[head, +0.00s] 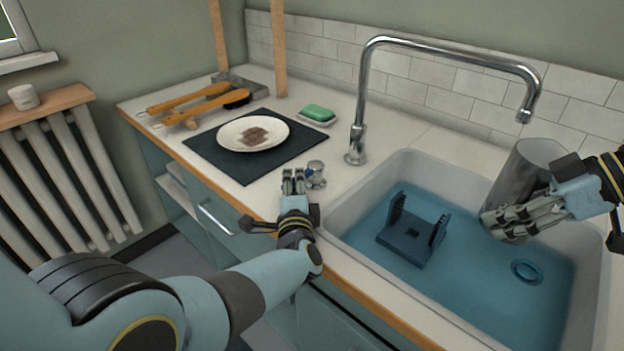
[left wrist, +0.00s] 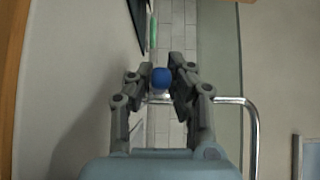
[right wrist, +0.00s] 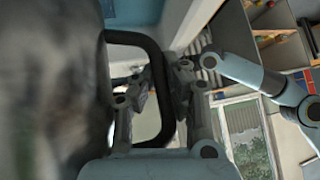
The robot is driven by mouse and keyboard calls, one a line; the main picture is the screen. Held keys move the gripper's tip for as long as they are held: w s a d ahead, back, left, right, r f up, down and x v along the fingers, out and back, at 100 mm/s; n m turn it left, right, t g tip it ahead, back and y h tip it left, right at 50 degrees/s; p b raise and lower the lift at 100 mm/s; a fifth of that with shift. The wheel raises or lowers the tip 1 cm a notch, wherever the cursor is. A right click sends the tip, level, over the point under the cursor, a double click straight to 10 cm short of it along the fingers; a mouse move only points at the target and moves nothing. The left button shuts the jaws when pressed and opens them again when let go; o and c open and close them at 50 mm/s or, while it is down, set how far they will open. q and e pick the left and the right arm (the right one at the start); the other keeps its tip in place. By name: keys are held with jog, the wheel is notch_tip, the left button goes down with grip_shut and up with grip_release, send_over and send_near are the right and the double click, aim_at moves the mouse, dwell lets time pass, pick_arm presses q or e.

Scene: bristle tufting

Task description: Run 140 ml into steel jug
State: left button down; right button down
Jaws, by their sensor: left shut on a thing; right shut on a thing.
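The steel jug (head: 515,185) is a grey metal cylinder over the sink, its mouth just below and slightly right of the tap spout (head: 524,115). My right gripper (head: 500,220) is shut on its dark handle; in the right wrist view the black handle (right wrist: 150,40) passes between the fingers, beside the blurred jug wall (right wrist: 50,90). My left gripper (head: 293,180) is at the tap knob (head: 316,172), shut on it. The knob's blue cap (left wrist: 161,78) shows between the fingers in the left wrist view. No water stream is visible. The jug's inside level is hidden.
Left on the counter are a plate (head: 252,134) on a dark mat (head: 200,150), green soap (head: 318,112) and wooden-handled brushes (head: 190,100).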

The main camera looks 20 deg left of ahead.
jog(key=shift+r, duration=0.1)
pick_arm(q)
jog(key=c, duration=1.3)
grip_release()
jog(key=m+h, duration=0.1)
jog(key=a+m+t+h, duration=0.1)
jog(key=h, duration=0.1)
jog(key=shift+w+a+m+h, duration=0.3)
jog(key=shift+w, duration=0.05)
jog(key=m+h, duration=0.1)
jog(key=a+m+h, duration=0.1)
jog(key=h, duration=0.1)
jog(key=shift+w+t, duration=0.3)
jog(key=shift+w, duration=0.05)
jog(key=s, duration=1.2)
jog(key=shift+d, duration=0.3)
